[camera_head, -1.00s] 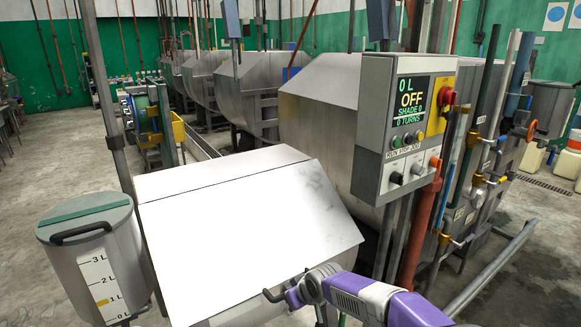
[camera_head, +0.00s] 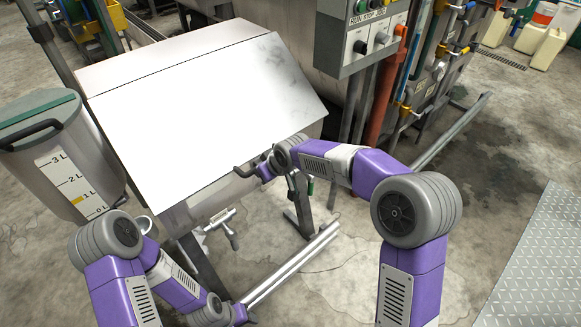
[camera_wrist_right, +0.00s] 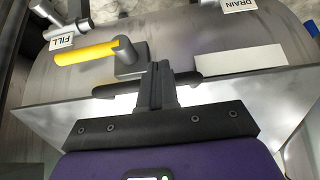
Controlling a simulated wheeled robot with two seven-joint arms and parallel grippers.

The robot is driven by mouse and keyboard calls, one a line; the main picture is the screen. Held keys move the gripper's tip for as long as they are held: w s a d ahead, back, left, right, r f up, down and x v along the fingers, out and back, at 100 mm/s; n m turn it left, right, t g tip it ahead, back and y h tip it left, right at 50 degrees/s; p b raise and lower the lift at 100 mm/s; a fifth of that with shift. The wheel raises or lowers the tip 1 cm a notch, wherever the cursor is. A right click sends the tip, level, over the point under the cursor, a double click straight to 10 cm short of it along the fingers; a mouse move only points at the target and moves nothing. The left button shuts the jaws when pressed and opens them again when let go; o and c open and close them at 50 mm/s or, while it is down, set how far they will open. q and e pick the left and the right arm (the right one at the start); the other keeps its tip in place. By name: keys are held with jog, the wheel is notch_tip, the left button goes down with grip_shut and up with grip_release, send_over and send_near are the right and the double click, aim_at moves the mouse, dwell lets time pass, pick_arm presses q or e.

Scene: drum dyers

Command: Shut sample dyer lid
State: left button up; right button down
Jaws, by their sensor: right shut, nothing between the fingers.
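The sample dyer's lid (camera_head: 205,105) is a bright white panel sloping down toward me over the steel drum; I cannot tell whether a gap remains under it. My right gripper (camera_head: 241,171) is at the lid's lower front edge, toward its right part. In the right wrist view its fingers (camera_wrist_right: 157,78) are together and empty, across the lid's edge plate (camera_wrist_right: 60,108). A dark bar (camera_wrist_right: 188,87) lies behind the fingers; contact is unclear. My left gripper (camera_head: 250,320) is low at the bottom of the head view, mostly hidden, away from the lid.
A graduated steel pail (camera_head: 60,155) with a green-topped lid stands left of the dyer. A control box (camera_head: 355,35) and an orange pipe (camera_head: 385,85) stand at right. The wrist view shows a yellow lever (camera_wrist_right: 85,54) and labelled pipes.

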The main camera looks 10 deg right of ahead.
pick_arm(q)
jog(key=shift+s+d+r+p, duration=0.1)
jog(key=shift+s+r+p, duration=0.1)
jog(key=shift+r+p, duration=0.45)
jog(key=shift+s+d+r+p, duration=0.15)
jog(key=shift+r+p, duration=0.25)
jog(key=shift+r, duration=0.3)
pick_arm(e)
jog(key=s+d+r, duration=0.6)
jog(key=s, duration=0.3)
jog(key=shift+s+d, duration=0.2)
jog(key=shift+s, duration=0.2)
jog(key=s+f+m+g+p, duration=0.1)
jog(key=s+f+m, duration=0.15)
jog(key=f, duration=0.65)
jog(key=s+f+m+g+p, duration=0.15)
jog(key=s+f, duration=0.25)
jog(key=f, duration=0.6)
pick_arm(q)
notch_tip(320, 180, up, 3)
jog(key=shift+f, duration=0.1)
pick_arm(e)
jog(key=s+d+f+m+g, duration=0.2)
jog(key=s+f+m, duration=0.3)
jog(key=s+f, duration=0.7)
jog(key=s, duration=0.3)
jog(key=shift+s+m, duration=0.3)
jog(key=shift+s, duration=0.1)
jog(key=shift+d+g, duration=0.1)
jog(key=shift+g, duration=0.15)
